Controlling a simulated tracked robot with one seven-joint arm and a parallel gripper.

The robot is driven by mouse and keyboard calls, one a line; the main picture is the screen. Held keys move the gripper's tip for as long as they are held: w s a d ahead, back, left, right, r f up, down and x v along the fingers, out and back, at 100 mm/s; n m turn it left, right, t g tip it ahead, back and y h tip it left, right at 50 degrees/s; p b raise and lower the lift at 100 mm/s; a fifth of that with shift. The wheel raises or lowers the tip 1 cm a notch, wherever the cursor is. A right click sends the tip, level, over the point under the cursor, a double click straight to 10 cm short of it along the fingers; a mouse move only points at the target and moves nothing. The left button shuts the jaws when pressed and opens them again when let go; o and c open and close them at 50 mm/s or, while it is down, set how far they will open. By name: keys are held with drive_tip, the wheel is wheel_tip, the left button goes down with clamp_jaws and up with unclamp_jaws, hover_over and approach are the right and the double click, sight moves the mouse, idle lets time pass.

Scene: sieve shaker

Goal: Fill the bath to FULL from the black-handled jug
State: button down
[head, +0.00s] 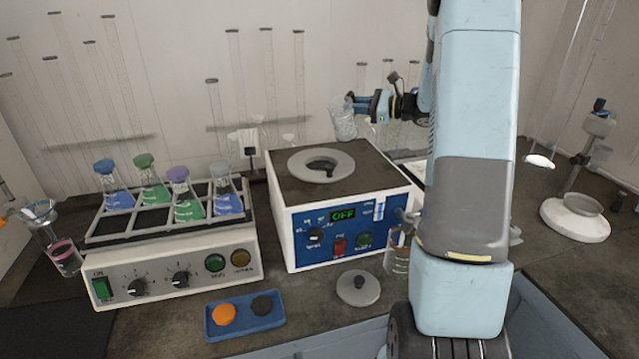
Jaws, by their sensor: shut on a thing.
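The bath (292,240) is a white box with a dark top and a blue front panel whose green display reads OFF. A grey ring surrounds the round opening in its top (320,152). A small level window (379,211) shows at the panel's upper right; its reading is too small to tell. My gripper (354,106) is behind and above the bath's right rear, shut on a clear jug (343,124). The jug looks slightly tilted, to the right of the opening and apart from the bath. Its handle colour and contents cannot be made out.
A shaker (180,255) with several coloured flasks stands left. A grey knobbed lid (358,288) and a blue tray (245,322) with orange and black pieces lie in front. A clear beaker (396,262) stands by the bath's right front, partly behind my arm. Tall glass cylinders line the back.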

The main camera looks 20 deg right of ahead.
drive_tip(key=shift+w+d+f+m+b, duration=0.45)
drive_tip(key=shift+d+f+m+b, duration=0.05)
drive_tip(key=shift+f+m, duration=0.25)
drive_tip(key=f+m+b, duration=0.1)
drive_tip(key=w+d+f+m+y+b, duration=0.1)
drive_tip(key=m, duration=0.1)
drive_tip(key=shift+w+f, duration=0.15)
drive_tip(key=shift+f, duration=0.1)
drive_tip(key=shift+b, duration=0.3)
